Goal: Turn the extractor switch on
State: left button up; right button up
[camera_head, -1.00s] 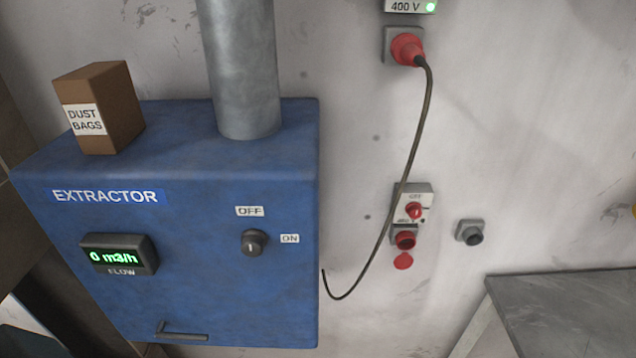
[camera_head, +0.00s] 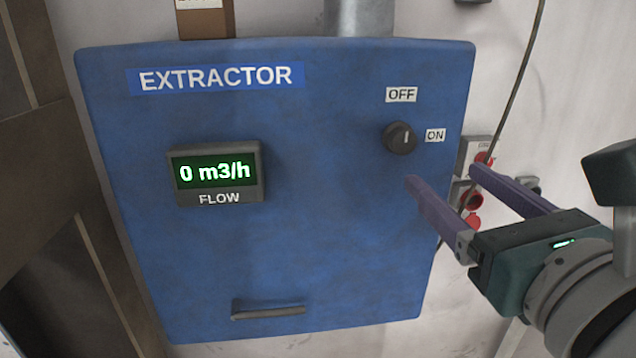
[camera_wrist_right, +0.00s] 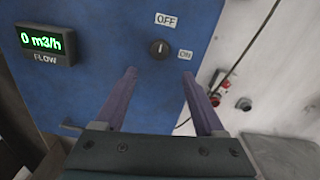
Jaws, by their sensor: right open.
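The extractor switch (camera_head: 400,138) is a dark round knob on the front of the blue extractor box (camera_head: 330,240). Its white mark is upright, towards the OFF label (camera_head: 401,94); the ON label (camera_head: 435,135) is to its right. My right gripper (camera_head: 440,175) is open and empty, below and to the right of the knob in the head view, not touching it. In the right wrist view the knob (camera_wrist_right: 159,48) shows beyond the gap between the purple fingers (camera_wrist_right: 158,75). The flow display (camera_head: 216,174) reads 0 m3/h. My left gripper is not in view.
A handle (camera_head: 268,311) sticks out low on the box. Red sockets (camera_head: 472,200) and a hanging cable (camera_head: 515,85) are on the wall to the right, partly behind my gripper. The box front around the knob is clear.

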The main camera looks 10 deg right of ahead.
aim_at(406, 144)
jog(key=shift+n, duration=0.3)
jog(key=w, duration=0.6)
jog(key=w+p, duration=0.1)
jog(key=w, duration=0.3)
jog(key=shift+a, duration=0.3)
jog(key=shift+c, duration=0.3)
grip_shut()
